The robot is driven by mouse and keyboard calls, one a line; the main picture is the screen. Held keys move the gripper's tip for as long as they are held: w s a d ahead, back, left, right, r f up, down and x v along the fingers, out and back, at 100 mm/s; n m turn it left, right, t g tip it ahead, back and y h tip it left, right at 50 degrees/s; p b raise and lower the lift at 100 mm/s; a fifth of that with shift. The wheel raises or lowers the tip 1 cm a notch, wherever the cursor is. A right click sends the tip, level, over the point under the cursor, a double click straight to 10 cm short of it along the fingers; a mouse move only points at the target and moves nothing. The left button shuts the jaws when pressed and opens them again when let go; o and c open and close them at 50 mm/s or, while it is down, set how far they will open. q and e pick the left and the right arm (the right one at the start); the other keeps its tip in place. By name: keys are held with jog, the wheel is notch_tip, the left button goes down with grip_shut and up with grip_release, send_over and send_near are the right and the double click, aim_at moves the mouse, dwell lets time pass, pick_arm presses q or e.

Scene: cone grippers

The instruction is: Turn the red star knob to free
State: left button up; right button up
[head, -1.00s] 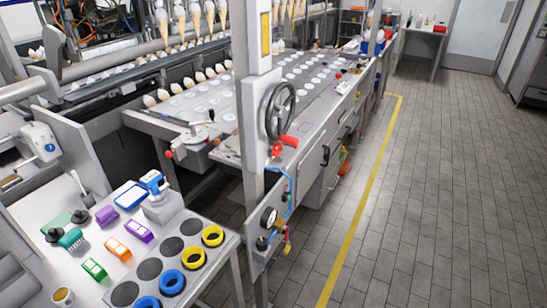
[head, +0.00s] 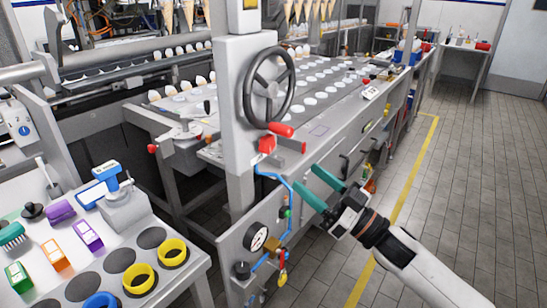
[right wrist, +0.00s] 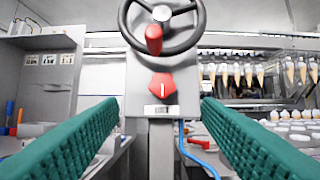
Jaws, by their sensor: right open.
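The red star knob (head: 266,144) sits on the grey column (head: 236,110), just below the handwheel. In the right wrist view the knob (right wrist: 162,86) faces me near the middle, with a white upright mark on it. A small label (right wrist: 160,110) below it is too small to read. My right gripper (head: 305,180) has green fingers and is open and empty. It is to the right of and lower than the knob in the head view, apart from it. In the right wrist view the knob shows between the spread fingers, farther off. My left gripper is not in view.
The handwheel (head: 269,88) with a red handle (head: 281,129) is right above the knob. A blue hose (head: 286,181) and a pressure gauge (head: 256,237) are below. A bench (head: 190,262) with rings and coloured blocks stands at the left. Floor at the right is clear.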

aim_at(270, 146)
jog(key=p+x, duration=0.1)
jog(key=x, duration=1)
jog(key=shift+w, duration=0.1)
jog(key=shift+c, duration=0.2)
jog(key=c, duration=0.9)
